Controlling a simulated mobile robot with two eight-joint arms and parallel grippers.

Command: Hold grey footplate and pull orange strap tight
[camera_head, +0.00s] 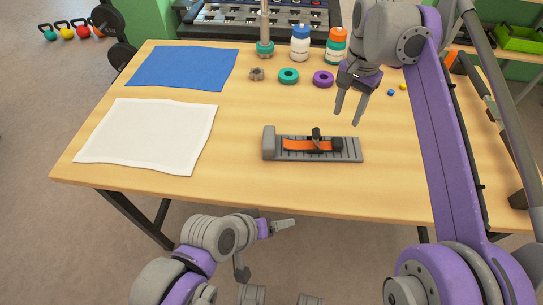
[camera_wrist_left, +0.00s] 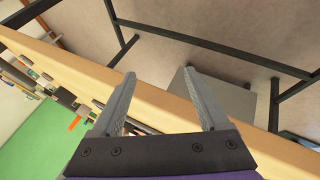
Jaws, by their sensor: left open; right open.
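The grey footplate (camera_head: 350,151) lies flat on the table, right of the table's middle, with a raised heel block at its left end. The orange strap (camera_head: 297,145) runs along its top, with a black buckle part standing up near its middle. My right gripper (camera_head: 347,116) is open and empty above the table, behind and to the right of the footplate. My left gripper (camera_head: 270,250) is in front of the table's near edge, apart from the footplate. In the left wrist view its fingers (camera_wrist_left: 162,88) are spread with nothing between them.
A blue cloth (camera_head: 184,67) and a white cloth (camera_head: 147,136) lie on the left of the wooden table (camera_head: 240,185). Teal (camera_head: 288,76) and purple (camera_head: 323,78) rings, bottles (camera_head: 300,43) and small balls (camera_head: 391,92) sit towards the back. The front strip is clear.

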